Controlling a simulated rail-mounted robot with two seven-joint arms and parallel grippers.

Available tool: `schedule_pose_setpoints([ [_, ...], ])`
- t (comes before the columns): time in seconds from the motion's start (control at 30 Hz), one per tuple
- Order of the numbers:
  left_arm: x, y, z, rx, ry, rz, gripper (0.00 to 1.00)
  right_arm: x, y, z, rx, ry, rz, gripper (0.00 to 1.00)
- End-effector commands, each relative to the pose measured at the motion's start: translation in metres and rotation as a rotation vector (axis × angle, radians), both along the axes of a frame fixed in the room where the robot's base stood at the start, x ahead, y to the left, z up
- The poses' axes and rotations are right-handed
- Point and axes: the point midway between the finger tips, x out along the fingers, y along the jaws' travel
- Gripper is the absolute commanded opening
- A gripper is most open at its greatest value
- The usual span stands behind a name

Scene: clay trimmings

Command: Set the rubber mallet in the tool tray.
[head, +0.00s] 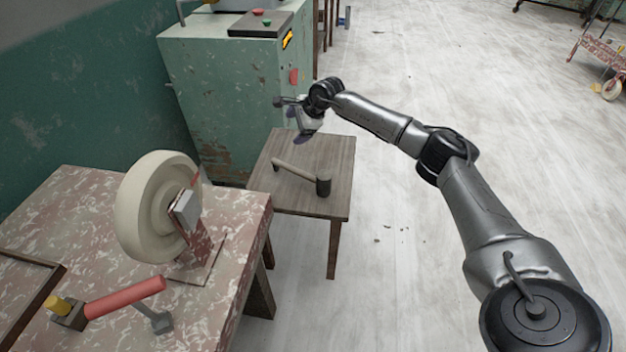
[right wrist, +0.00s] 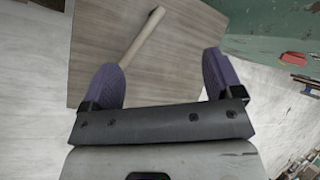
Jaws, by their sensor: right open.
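The rubber mallet (head: 304,175), with a pale wooden handle and a dark head, lies on a small wooden table (head: 335,155). Its handle (right wrist: 143,36) shows in the right wrist view, between and beyond my fingers; its head cannot be made out there. My right gripper (head: 302,127) is above the table's far edge, open and empty, apart from the mallet. Its purple fingers (right wrist: 162,78) are spread wide in the wrist view. A dark wooden rim (head: 42,290) at the left edge of the head view may be the tool tray; most of it is cut off. My left gripper is not in view.
A worn red-and-white bench (head: 85,190) at left carries a large cream wheel (head: 150,205) on a bracket and a red-handled tool (head: 125,297). A green machine cabinet (head: 225,90) stands behind the small table. Open floor (head: 400,260) lies to the right.

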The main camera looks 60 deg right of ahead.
Motion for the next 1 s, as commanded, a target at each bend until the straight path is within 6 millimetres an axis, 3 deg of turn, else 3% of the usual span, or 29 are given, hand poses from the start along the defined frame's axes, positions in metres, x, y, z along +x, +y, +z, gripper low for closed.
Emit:
schedule_pose_setpoints([
  [0.1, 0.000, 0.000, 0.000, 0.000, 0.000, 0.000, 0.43, -0.035, -0.010, -0.020, -0.136, 0.241, 0.138, 0.86],
  [0.2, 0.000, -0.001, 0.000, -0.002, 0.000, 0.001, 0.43, -0.061, -0.014, -0.028, -0.199, 0.405, 0.258, 0.86],
  [0.4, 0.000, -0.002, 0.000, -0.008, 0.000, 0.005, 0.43, -0.094, -0.012, -0.031, -0.226, 0.592, 0.486, 0.86],
  [0.67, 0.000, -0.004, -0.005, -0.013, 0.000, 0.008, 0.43, -0.095, -0.012, -0.040, -0.251, 0.586, 0.576, 0.86],
  [1.0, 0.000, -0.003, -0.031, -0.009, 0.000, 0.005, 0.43, -0.094, -0.011, -0.093, -0.251, 0.584, 0.575, 0.86],
])
